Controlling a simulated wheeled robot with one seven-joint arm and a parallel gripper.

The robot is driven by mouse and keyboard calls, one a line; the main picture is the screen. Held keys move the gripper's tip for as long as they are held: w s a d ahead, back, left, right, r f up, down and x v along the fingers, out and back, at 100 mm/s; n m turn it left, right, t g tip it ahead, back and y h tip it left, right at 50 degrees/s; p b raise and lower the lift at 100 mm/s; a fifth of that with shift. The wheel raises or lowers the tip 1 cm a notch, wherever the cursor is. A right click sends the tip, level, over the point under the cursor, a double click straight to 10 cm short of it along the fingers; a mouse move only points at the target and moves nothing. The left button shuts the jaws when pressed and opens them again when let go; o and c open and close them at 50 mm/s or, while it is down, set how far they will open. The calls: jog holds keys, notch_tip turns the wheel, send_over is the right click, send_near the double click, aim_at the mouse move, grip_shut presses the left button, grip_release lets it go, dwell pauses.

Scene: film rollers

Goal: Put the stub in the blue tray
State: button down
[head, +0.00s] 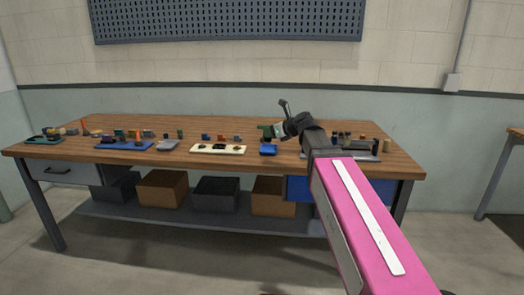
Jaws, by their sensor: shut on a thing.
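My gripper (273,131) is above the right half of the workbench, pointing left and slightly down. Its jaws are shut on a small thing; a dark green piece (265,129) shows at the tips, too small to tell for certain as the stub. A long, low blue tray (146,147) with several small pieces in or on it lies on the left half of the bench, well left of my gripper. A smaller blue block-like container (268,150) stands just below my gripper in the picture; I cannot tell whether it is hollow.
The wooden workbench (280,172) also holds a cream tray (200,149) with dark round pieces, a teal tray (38,140) at far left, a grey block (167,146) and a grey tray (366,156) partly behind my arm. Small coloured pieces line the back. The front strip is clear.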

jog(key=w+a, duration=0.1)
jog(key=w+a+r, duration=0.1)
jog(key=shift+a+r, duration=0.3)
jog(key=shift+a, duration=0.05)
jog(key=shift+w+d+f, duration=0.4)
jog(key=shift+w+f, duration=1.35)
jog(key=shift+f, duration=0.05)
jog(key=shift+w+d+f, duration=0.4)
jog(key=shift+w+f, duration=1.35)
jog(key=shift+w+d+f, duration=0.4)
jog(key=shift+w+f, duration=1.35)
jog(key=shift+f, duration=0.05)
jog(key=shift+f, duration=0.1)
jog(key=c, duration=0.7)
grip_release()
jog(key=v, duration=1.2)
jog(key=shift+s, duration=0.1)
